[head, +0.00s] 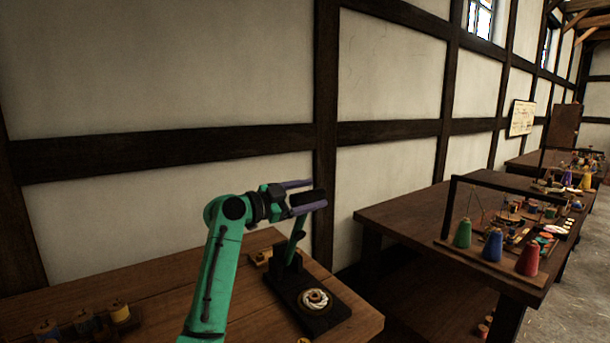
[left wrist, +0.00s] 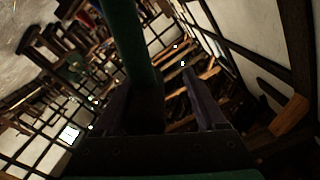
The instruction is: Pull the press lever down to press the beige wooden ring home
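The press stands on the near wooden table, with a black base (head: 328,318) and a green lever (head: 295,240) raised steeply. The lever has a black handle (head: 309,198) at its top. In the left wrist view the green lever (left wrist: 130,40) comes down between the fingers, and a gap shows beside the right finger, so the gripper looks open. My right gripper is not in view.
Several thread spools (head: 119,312) stand at the left of the near table (head: 250,318). A timbered wall (head: 230,170) rises close behind. A second table (head: 400,215) at right bears a dark frame and coloured cones (head: 493,245). A gap separates the tables.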

